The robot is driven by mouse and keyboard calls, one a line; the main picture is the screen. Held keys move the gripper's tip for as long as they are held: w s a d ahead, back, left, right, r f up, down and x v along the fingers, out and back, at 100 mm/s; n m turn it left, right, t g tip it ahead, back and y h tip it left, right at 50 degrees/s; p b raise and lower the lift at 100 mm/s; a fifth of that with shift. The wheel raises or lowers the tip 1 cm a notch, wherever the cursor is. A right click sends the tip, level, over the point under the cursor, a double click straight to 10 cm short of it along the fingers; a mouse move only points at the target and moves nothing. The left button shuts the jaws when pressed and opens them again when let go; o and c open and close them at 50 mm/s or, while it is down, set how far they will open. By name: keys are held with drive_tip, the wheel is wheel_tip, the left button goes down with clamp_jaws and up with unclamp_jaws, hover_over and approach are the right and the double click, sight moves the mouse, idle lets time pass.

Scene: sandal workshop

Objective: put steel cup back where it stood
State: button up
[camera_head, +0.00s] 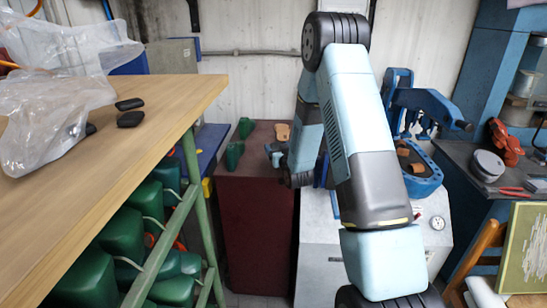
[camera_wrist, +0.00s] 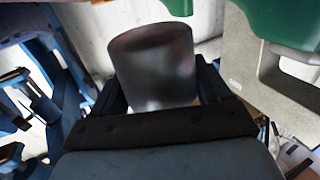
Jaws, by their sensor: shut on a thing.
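The steel cup (camera_wrist: 155,65) is a plain grey metal cylinder. It fills the middle of the wrist view, between the two dark fingers of my gripper (camera_wrist: 160,92), which is shut on it. In the head view my gripper (camera_head: 279,158) is partly hidden behind my arm, near the top of the dark red cabinet (camera_head: 252,225). I cannot make out the cup in the head view. Whether the cup touches any surface is not clear.
Green shoe-shaped forms (camera_head: 236,151) and a tan piece (camera_head: 282,132) are on the red cabinet. Green shapes (camera_wrist: 285,22) show close to the cup in the wrist view. A white machine (camera_head: 320,255) with a blue press (camera_head: 425,170) stands right. A wooden table (camera_head: 150,120) is left.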

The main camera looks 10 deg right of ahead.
drive_tip(key=shift+w+f, duration=0.4)
drive_tip(key=shift+f, duration=1.55)
drive_tip(key=shift+f, duration=0.1)
drive_tip(key=o, duration=1.1)
